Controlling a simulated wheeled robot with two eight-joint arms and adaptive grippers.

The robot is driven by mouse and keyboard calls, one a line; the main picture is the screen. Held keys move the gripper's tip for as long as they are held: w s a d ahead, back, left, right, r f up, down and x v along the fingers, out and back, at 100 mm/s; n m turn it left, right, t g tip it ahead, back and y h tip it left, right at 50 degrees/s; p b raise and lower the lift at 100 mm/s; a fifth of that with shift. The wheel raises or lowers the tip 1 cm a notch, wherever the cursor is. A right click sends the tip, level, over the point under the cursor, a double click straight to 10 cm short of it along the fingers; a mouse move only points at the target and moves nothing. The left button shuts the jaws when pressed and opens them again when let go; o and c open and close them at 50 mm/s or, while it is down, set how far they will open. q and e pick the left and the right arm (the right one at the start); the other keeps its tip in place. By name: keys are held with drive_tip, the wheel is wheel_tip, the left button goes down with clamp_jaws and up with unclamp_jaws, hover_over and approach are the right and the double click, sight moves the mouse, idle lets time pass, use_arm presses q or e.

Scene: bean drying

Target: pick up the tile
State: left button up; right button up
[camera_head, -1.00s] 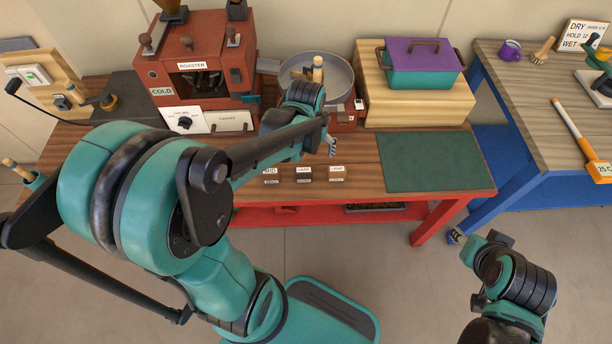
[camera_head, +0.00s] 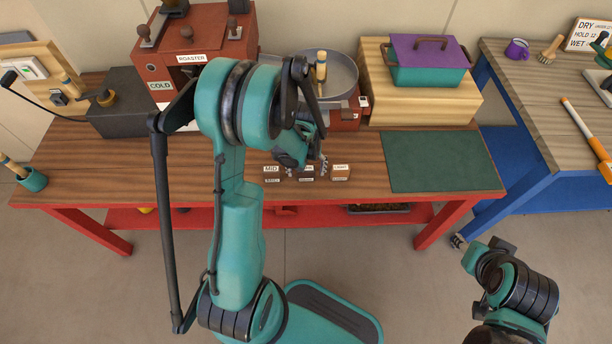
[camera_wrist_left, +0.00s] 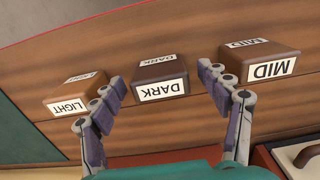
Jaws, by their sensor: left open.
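Three small brown tiles with white labels stand in a row near the table's front edge: MID (camera_head: 271,174), DARK (camera_head: 306,177) and LIGHT (camera_head: 340,174). My left gripper (camera_head: 306,168) is open and empty, close above the row at the DARK tile and partly covering it in the head view. In the left wrist view the DARK tile (camera_wrist_left: 160,78) lies between the spread fingers (camera_wrist_left: 162,78), with LIGHT (camera_wrist_left: 75,95) and MID (camera_wrist_left: 262,62) outside them. I cannot tell the remaining gap to DARK. My right gripper (camera_head: 458,241) hangs at the lower right, away from the tiles.
The red roaster (camera_head: 205,50) and round metal pan (camera_head: 340,72) stand behind the tiles. A green mat (camera_head: 437,162) lies to their right, bare. A wooden block (camera_head: 415,105) carries a teal box with a purple lid (camera_head: 428,50). A blue-legged table (camera_head: 545,90) stands at right.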

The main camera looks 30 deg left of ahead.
sight(306, 171)
use_arm(q)
drive_tip(key=shift+f, duration=0.8)
drive_tip(key=shift+r, duration=0.1)
drive_tip(key=shift+c, duration=0.6)
drive_tip(key=c, duration=1.2)
drive_tip(key=shift+r, duration=0.6)
drive_tip(key=shift+c, duration=0.2)
drive_tip(key=r+p, duration=0.1)
drive_tip(key=r, duration=0.1)
drive_tip(key=s+r+p, duration=0.1)
drive_tip(key=r, duration=0.1)
drive_tip(key=shift+d+p, duration=0.3)
drive_tip(key=s+d+r+p, duration=0.3)
drive_tip(key=s+d+r, duration=0.2)
drive_tip(key=s, duration=0.3)
drive_tip(key=shift+s+d+r, duration=0.3)
drive_tip(key=shift+d+r, duration=0.1)
